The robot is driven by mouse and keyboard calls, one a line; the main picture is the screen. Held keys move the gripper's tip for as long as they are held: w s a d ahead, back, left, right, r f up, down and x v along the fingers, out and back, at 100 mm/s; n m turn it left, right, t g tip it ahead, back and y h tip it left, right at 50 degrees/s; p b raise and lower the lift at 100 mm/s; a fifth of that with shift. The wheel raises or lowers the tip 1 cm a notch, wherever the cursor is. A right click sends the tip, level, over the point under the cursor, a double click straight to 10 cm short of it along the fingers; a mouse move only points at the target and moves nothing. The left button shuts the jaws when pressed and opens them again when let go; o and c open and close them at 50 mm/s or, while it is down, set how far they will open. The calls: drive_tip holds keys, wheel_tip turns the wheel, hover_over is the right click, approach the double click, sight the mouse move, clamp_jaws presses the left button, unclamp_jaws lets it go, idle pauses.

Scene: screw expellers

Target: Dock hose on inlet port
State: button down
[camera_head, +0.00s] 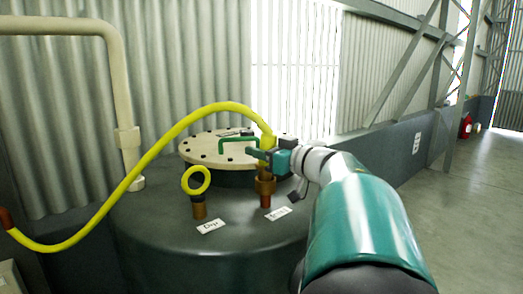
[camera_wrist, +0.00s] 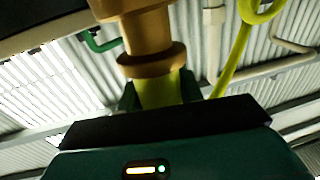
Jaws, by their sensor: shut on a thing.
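The yellow hose (camera_head: 150,155) rises from the far left and arches over to my gripper (camera_head: 266,155). My gripper is shut on the hose's end, just above its brass coupling (camera_head: 265,185). In the wrist view my gripper (camera_wrist: 160,92) holds the yellow hose end (camera_wrist: 158,90), and the brass coupling (camera_wrist: 148,40) stands out beyond the fingers. The coupling is upright over a short reddish port (camera_head: 265,201) on the tank top. They look in line and touching, but I cannot tell whether the coupling is fully seated.
The dark green tank (camera_head: 205,255) has a pale bolted lid (camera_head: 205,146) with a green handle (camera_head: 236,140) close behind my gripper. A brass fitting with a yellow ring (camera_head: 196,182) stands to the left. White labels (camera_head: 211,227) lie by both ports. Open floor (camera_head: 460,190) is at right.

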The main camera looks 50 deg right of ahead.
drive_tip(key=shift+d+f, duration=0.2)
drive_tip(key=shift+f, duration=0.25)
drive_tip(key=shift+r, duration=0.85)
drive_tip(key=shift+a, duration=0.25)
drive_tip(key=shift+f, duration=1)
idle(0.9)
drive_tip(key=shift+r, duration=0.35)
drive_tip(key=shift+f, duration=0.9)
idle(1.5)
drive_tip(key=shift+s, duration=0.1)
drive_tip(key=c, duration=1.2)
unclamp_jaws()
